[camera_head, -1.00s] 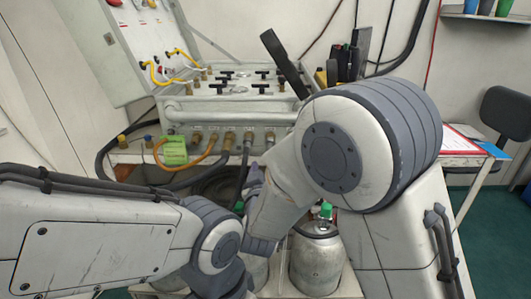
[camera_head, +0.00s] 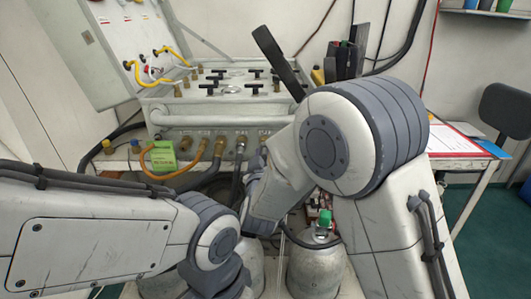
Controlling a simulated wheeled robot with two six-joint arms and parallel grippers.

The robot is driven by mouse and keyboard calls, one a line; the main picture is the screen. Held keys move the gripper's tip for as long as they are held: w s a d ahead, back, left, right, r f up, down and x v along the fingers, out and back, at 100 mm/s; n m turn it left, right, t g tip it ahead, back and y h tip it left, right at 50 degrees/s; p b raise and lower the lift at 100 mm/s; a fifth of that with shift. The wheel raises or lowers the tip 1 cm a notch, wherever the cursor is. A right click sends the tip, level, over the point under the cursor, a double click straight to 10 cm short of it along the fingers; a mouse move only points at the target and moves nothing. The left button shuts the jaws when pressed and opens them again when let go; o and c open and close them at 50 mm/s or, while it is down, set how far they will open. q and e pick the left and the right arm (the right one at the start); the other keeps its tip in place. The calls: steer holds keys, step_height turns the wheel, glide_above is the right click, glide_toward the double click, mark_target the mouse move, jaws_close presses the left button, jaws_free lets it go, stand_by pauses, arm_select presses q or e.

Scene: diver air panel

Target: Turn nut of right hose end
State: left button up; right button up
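The grey air panel (camera_head: 215,112) has a row of brass hose fittings along its front. A dark hose (camera_head: 238,172) hangs from a metal hose end with a nut (camera_head: 241,146) toward the right of the row.
Grey cylinders, one with a green valve top (camera_head: 323,220), stand below the panel. A white table (camera_head: 455,164) with a red-edged sheet is at right. My arms fill the foreground.

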steer(key=shift+a, duration=0.1)
jaws_close()
steer(key=shift+m+b, duration=0.4)
steer(key=shift+m, duration=0.1)
steer(key=m+b, duration=0.4)
steer(key=m, duration=0.1)
steer(key=shift+f+y, duration=0.2)
steer(key=shift+y, duration=0.1)
steer(key=m+y+b, duration=0.1)
steer(key=m+b, duration=1.2)
steer(key=b, duration=0.2)
steer(key=shift+f+b, duration=0.15)
steer(key=shift+b, duration=0.25)
steer(key=shift+m+t+b, duration=0.3)
steer(key=shift+m+b, duration=0.95)
steer(key=shift+m, duration=0.15)
steer(key=o, duration=0.7)
jaws_free()
steer(key=shift+r, duration=0.25)
